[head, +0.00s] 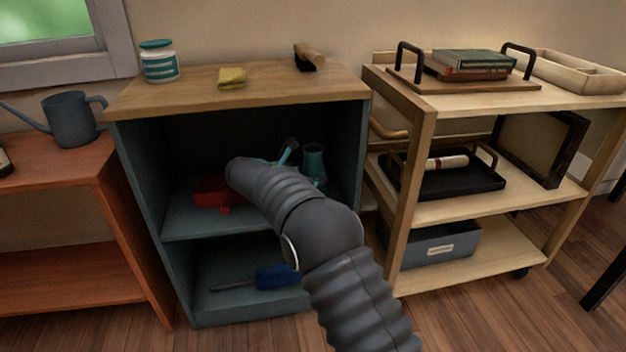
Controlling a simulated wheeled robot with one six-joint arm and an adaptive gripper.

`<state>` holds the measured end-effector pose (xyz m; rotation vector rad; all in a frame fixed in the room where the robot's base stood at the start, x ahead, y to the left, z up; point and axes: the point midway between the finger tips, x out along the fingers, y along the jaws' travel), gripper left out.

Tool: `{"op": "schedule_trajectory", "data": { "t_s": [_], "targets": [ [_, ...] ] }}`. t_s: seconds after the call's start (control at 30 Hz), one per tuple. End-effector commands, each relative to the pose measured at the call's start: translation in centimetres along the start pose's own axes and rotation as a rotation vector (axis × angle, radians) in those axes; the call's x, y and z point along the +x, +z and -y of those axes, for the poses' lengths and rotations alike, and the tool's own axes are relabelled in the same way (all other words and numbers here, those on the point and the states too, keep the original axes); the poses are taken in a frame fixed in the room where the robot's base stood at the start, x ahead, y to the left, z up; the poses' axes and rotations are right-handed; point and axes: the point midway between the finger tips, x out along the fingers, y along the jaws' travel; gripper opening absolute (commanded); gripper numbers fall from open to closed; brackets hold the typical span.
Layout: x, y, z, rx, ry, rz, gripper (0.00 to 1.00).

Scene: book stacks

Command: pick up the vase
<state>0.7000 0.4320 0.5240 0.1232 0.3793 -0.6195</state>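A small teal vase (314,161) stands upright on the upper shelf inside the blue-grey cabinet (131,200), toward the right side. My dark ridged arm reaches into the cabinet from the lower right and passes in front of this shelf, left of the vase. The lower left part of the vase is close to the arm in the picture.
The cabinet's walls and wooden top (190,97) enclose the shelf. A wooden cart (415,190) stands close on the right. A blue-handled tool (275,277) lies below.

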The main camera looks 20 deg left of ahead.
Motion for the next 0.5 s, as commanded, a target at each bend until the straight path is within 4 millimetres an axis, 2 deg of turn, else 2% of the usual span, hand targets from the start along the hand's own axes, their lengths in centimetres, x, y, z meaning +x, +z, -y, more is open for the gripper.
{"op": "schedule_trajectory", "data": {
  "t_s": [0.03, 0.1, 0.5],
  "targets": [
    [0.02, -0.01, 0.01, 0.0, 0.0, 0.0, 0.22],
    [0.03, -0.01, 0.01, 0.0, 0.0, 0.0, 0.06],
    [-0.2, 0.3, 0.03, 0.001, 0.0, 0.001, 0.06]
  ]
}}
